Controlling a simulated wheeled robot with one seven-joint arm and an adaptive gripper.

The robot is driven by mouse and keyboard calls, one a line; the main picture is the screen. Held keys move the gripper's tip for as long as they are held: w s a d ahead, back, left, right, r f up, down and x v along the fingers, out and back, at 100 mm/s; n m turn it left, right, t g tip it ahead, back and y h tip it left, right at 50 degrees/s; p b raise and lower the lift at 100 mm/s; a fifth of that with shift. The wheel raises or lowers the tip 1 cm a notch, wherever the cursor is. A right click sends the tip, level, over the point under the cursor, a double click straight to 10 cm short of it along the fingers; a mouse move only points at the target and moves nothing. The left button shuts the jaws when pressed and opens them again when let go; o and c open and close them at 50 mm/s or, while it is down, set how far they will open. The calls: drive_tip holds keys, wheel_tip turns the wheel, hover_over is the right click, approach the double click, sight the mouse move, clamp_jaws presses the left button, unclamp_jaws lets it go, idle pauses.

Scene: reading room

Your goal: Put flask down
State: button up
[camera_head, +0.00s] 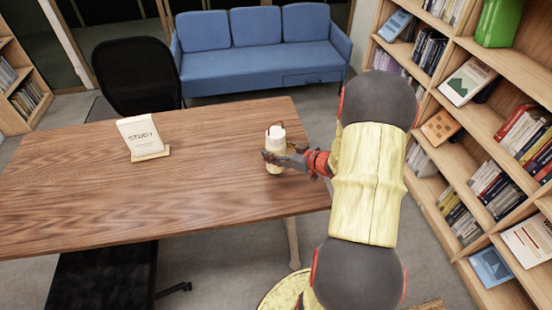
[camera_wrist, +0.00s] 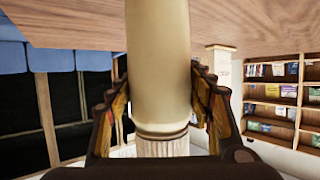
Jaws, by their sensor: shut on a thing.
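The flask (camera_head: 275,137) is a cream bottle with a pale top, upright over the right end of the wooden table (camera_head: 215,160). My gripper (camera_head: 276,157) reaches it from the right and is shut around its body. In the wrist view, the flask (camera_wrist: 159,60) runs down the middle between my two fingers, with a dark ring near its pale ribbed end. The table shows at the top of that view. I cannot tell whether the flask's base touches the table.
A white STUDY sign (camera_head: 142,135) stands on the table left of the flask. The tabletop between them is bare. A black chair (camera_head: 135,75) and blue sofa (camera_head: 260,60) are behind. A bookshelf (camera_head: 480,120) lines the right side.

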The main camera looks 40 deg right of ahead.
drive_tip(key=shift+w+d+f+b, duration=0.15)
drive_tip(key=shift+f+b, duration=0.85)
drive_tip(key=shift+f, duration=0.7)
drive_tip(key=shift+f, duration=0.2)
drive_tip(key=o, duration=1.3)
drive_tip(key=shift+c, duration=0.2)
drive_tip(key=shift+o, duration=0.5)
